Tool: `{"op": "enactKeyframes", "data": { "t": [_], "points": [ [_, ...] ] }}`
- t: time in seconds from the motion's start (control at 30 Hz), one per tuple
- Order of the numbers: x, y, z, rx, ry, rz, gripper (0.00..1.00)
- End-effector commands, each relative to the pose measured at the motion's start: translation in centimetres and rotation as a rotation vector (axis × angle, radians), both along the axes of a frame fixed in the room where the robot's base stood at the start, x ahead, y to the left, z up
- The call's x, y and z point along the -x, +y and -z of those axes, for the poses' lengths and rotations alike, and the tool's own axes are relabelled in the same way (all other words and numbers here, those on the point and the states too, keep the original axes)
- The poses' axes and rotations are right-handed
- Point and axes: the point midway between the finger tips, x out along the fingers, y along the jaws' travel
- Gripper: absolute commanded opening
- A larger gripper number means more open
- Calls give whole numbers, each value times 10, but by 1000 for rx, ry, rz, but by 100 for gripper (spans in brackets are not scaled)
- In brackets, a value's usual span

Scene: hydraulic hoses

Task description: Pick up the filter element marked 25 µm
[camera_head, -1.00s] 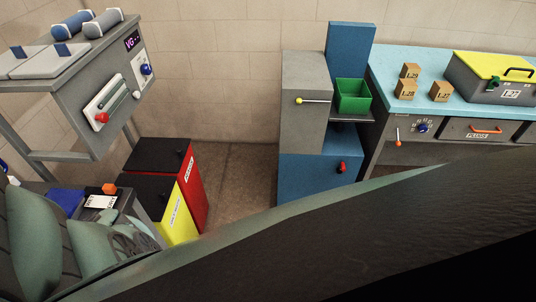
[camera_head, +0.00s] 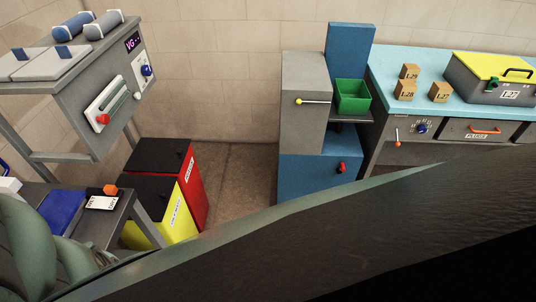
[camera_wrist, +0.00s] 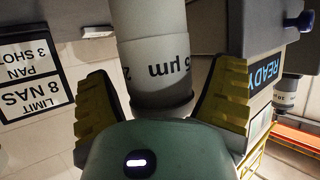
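A grey cylindrical filter element (camera_wrist: 155,50) hangs in the upper middle of the wrist view, with a darker lower end. Its upside-down lettering reads as "5 µm"; the rest of the figure turns out of sight around the edge. My gripper (camera_wrist: 163,95) has its yellow ridged fingers on both sides of the element, spread, with gaps visible near the tips. A second, smaller cylinder (camera_wrist: 287,95) with small lettering shows at the right of the wrist view; its marking is too small to read surely. My gripper is not visible in the head view.
A "READY" sign (camera_wrist: 265,72) sits close beyond the right finger. A "LIMIT 8 NAS" sign (camera_wrist: 30,75) is at left. In the head view, a low table (camera_head: 135,200) bears a blue item (camera_head: 62,212). Yellow and red bins (camera_head: 178,212) stand beside it. Floor is clear in the middle.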

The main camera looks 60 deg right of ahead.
Motion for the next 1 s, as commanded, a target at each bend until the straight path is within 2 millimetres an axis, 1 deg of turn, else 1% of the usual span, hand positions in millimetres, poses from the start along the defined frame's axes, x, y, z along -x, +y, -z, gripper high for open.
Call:
{"op": "enactKeyframes", "data": {
  "t": [0.03,0.07,0.6,0.87,1.0],
  "points": [
    [0,0,0,0,0,0,77],
    [0,0,0,0,0,0,74],
    [0,0,0,-1,0,0,19],
    [0,0,-1,-1,-1,1,18],
    [-1,0,-6,-1,0,1,18]
  ]
}}
